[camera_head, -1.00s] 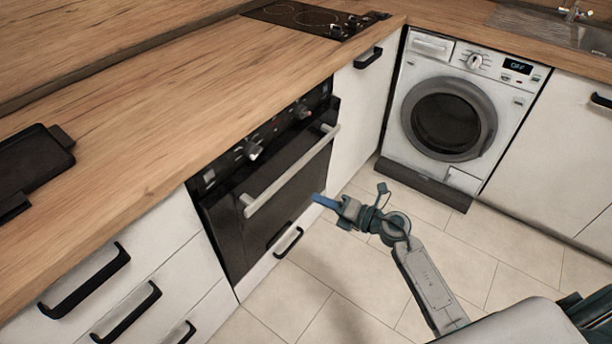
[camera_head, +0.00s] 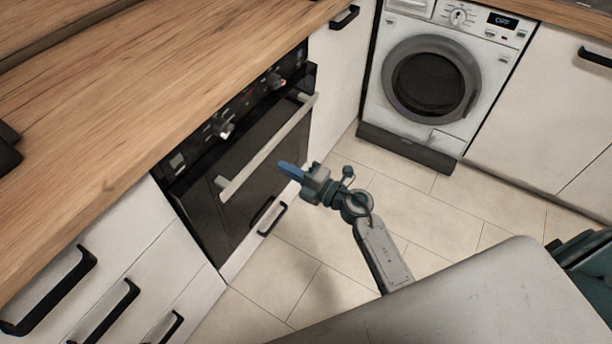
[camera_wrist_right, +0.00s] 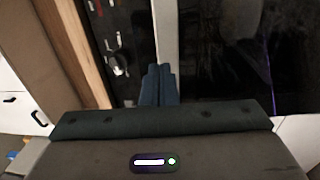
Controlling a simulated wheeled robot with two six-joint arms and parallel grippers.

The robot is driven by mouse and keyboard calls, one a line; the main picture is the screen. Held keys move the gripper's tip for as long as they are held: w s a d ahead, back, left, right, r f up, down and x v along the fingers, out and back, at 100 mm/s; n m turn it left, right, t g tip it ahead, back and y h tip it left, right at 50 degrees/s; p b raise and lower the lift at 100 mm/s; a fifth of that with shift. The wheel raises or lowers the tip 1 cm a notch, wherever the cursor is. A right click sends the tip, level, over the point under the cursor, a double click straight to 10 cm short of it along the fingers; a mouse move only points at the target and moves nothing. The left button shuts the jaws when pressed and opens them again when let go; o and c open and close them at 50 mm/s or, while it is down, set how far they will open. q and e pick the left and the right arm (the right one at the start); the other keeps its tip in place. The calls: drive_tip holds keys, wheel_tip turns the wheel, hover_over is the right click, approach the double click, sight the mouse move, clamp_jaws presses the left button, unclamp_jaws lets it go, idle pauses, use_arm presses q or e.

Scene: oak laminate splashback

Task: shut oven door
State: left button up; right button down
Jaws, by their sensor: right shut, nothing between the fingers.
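The oven (camera_head: 235,165) is built in under the worktop, with a black control panel, a dark glass door (camera_head: 262,178) and a long pale bar handle (camera_head: 268,146). The door stands upright, flush or nearly so; I cannot tell whether a small gap is left. My right gripper (camera_head: 289,170) is shut and empty, its blue fingers pointing at the door just below the handle. In the right wrist view the shut fingers (camera_wrist_right: 158,85) lie close to the handle (camera_wrist_right: 166,38), with the door glass (camera_wrist_right: 215,60) to the right. Contact is unclear. My left gripper is not in view.
A washing machine (camera_head: 430,85) stands at the back. White drawers (camera_head: 110,275) with black handles are left of the oven. The wooden worktop (camera_head: 130,95) runs above it. The tiled floor (camera_head: 330,265) in front of the oven is clear apart from my arm.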

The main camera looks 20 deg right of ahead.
sight(262, 156)
drive_tip(key=x, duration=0.5)
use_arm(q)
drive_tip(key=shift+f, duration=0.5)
